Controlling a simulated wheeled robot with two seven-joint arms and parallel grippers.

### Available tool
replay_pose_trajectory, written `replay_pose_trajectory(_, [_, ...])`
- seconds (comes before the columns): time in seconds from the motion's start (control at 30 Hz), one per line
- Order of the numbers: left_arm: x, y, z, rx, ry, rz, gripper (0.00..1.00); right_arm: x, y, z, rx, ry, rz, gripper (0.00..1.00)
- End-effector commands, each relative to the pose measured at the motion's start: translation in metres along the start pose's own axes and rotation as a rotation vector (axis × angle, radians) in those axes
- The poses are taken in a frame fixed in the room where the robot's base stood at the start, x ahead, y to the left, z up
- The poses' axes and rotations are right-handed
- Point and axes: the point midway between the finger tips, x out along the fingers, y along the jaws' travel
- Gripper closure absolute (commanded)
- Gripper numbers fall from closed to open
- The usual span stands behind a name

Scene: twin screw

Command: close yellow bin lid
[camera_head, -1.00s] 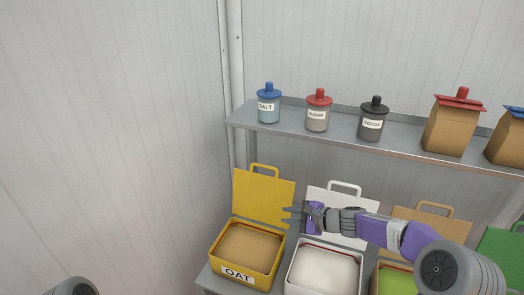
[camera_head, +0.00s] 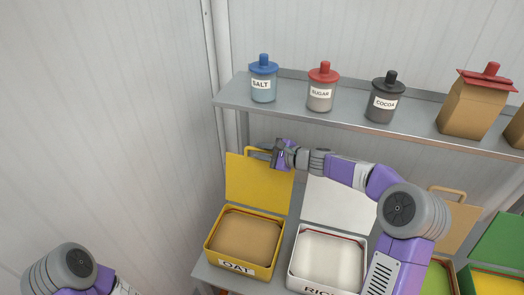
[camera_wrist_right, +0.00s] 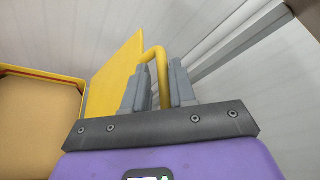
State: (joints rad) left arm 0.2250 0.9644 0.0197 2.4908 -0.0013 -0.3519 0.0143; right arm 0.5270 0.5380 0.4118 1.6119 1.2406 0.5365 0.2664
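The yellow bin (camera_head: 209,243), labelled OAT and filled with brown contents, stands on the lower shelf. Its yellow lid (camera_head: 258,186) stands upright at the back of the bin, open. The yellow lid handle (camera_wrist_right: 158,58) sits between the fingers of my right gripper (camera_wrist_right: 160,85), which look closed in on it with little gap. In the head view my right gripper (camera_head: 265,152) is at the lid's top edge and hides part of the handle (camera_head: 250,150). My left gripper is out of view; only part of the left arm shows at lower left.
A white RICE bin (camera_head: 294,265) with its white lid (camera_head: 336,204) open stands to the right, under my right arm. Further right are a tan lid (camera_head: 458,228) and a green lid (camera_head: 497,239). An upper shelf (camera_head: 300,120) with jars (camera_head: 264,85) hangs close above my right gripper.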

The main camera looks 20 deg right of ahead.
Motion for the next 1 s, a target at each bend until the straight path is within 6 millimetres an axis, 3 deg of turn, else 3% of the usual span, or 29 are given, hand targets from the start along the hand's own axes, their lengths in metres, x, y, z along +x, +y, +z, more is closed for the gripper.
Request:
replay_pose_trajectory(0.27, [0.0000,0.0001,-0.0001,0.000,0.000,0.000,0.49,0.0021,0.0003,0.0000,-0.001,0.000,0.000,0.75])
replay_pose_trajectory(0.43, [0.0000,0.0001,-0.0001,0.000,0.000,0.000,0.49,0.0020,0.0008,-0.0004,0.000,0.001,0.001,1.00])
replay_pose_trajectory(1.0, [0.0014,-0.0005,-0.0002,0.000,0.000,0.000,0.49,0.0039,0.0037,-0.0010,-0.002,0.001,0.006,1.00])
